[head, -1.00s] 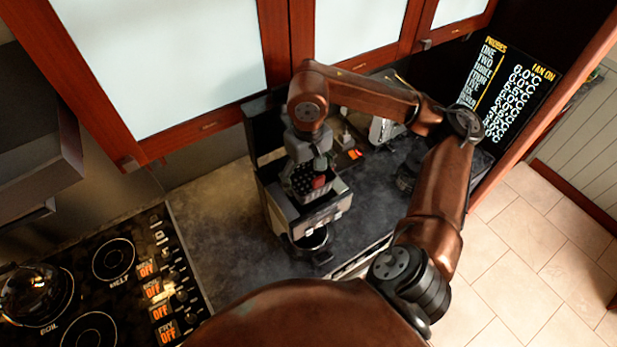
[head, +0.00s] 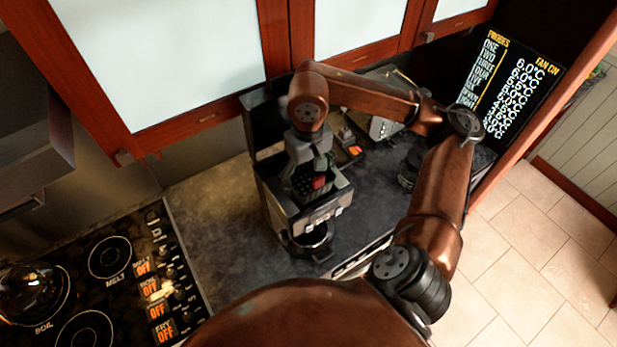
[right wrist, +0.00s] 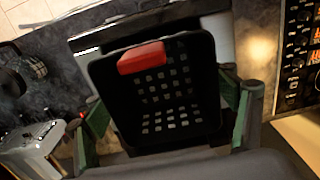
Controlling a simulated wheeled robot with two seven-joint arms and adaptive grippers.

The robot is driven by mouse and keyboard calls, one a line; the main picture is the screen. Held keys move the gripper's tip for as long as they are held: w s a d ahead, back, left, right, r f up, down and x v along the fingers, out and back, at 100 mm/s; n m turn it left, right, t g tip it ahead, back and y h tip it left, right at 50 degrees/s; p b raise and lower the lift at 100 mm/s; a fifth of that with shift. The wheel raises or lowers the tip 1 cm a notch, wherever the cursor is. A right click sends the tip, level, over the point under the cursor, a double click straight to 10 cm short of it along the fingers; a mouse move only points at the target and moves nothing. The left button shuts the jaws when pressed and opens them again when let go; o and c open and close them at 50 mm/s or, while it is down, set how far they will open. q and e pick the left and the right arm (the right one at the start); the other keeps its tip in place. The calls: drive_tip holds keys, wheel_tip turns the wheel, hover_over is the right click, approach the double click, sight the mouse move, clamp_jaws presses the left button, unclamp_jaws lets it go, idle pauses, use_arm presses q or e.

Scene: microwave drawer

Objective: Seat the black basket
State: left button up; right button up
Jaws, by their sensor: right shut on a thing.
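The black basket (head: 305,184) has a perforated wall or floor and a red piece (head: 319,182) near one edge. In the head view it sits within the top opening of a grey-black countertop machine (head: 318,212) with a raised lid. My right gripper (head: 308,163) reaches down over the opening and is shut on the basket. In the right wrist view the basket (right wrist: 165,105) lies between the green-sided fingers (right wrist: 165,120), with the red piece (right wrist: 142,57) at its far side. Whether the basket rests on the machine's seat is hidden. My left gripper is out of view.
A round dark part (head: 310,240) sits low at the machine's front. A cooktop (head: 90,290) is at left, cabinets (head: 160,60) behind, and a display board (head: 510,85) at back right. The counter (head: 215,210) left of the machine is clear.

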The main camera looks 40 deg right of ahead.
drive_tip(key=shift+f+b, duration=0.45)
drive_tip(key=shift+f, duration=0.1)
drive_tip(key=o, duration=1.3)
drive_tip(key=shift+o, duration=0.2)
